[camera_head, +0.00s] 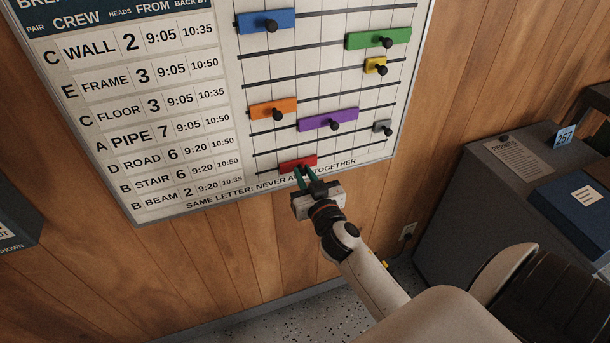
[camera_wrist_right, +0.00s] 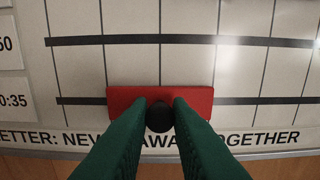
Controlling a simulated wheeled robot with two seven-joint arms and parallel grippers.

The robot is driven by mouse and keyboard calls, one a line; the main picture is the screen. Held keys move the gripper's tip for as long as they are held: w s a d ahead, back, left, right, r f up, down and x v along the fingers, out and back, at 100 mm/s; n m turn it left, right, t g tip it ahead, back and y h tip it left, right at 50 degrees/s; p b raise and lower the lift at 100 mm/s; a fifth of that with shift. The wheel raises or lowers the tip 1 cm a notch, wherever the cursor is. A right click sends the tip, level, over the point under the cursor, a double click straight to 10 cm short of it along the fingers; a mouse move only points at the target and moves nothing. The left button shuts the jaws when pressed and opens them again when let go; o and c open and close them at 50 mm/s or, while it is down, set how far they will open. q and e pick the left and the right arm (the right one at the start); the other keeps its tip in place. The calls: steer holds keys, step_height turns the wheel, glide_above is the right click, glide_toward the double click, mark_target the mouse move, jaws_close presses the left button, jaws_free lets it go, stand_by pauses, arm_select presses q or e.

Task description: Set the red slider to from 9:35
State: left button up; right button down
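The red slider (camera_head: 289,165) sits on the lowest rail of the white wall board (camera_head: 228,80), just above the line of text at the bottom. It is level along its rail in the right wrist view (camera_wrist_right: 200,101), with a round black knob (camera_wrist_right: 160,117) at its middle. My right gripper (camera_head: 303,172) is at the knob, its green fingers (camera_wrist_right: 160,112) on either side and appearing to touch it. The gripper hides the knob and part of the bottom text in the head view. My left gripper is not in view.
Above are blue (camera_head: 265,20), green (camera_head: 378,38), yellow (camera_head: 376,66), orange (camera_head: 273,109), purple (camera_head: 328,120) and grey (camera_head: 383,127) sliders. The lowest rail (camera_wrist_right: 260,101) is bare on both sides of the red slider. A grey cabinet (camera_head: 490,190) stands at right.

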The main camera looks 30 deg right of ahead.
steer(key=d, duration=0.2)
steer(key=s+d, duration=0.1)
steer(key=d, duration=0.1)
steer(key=shift+s+d+p, duration=0.1)
steer(key=shift+d+p, duration=0.25)
steer(key=shift+d, duration=0.05)
steer(key=c, duration=1.3)
jaws_free()
steer(key=shift+c, duration=0.2)
steer(key=shift+s, duration=0.1)
steer(key=b, duration=0.2)
glide_toward(317, 158)
steer(key=s, duration=0.6)
steer(key=shift+a+f, duration=0.4)
steer(key=shift+f, duration=0.05)
steer(key=shift+f, duration=0.1)
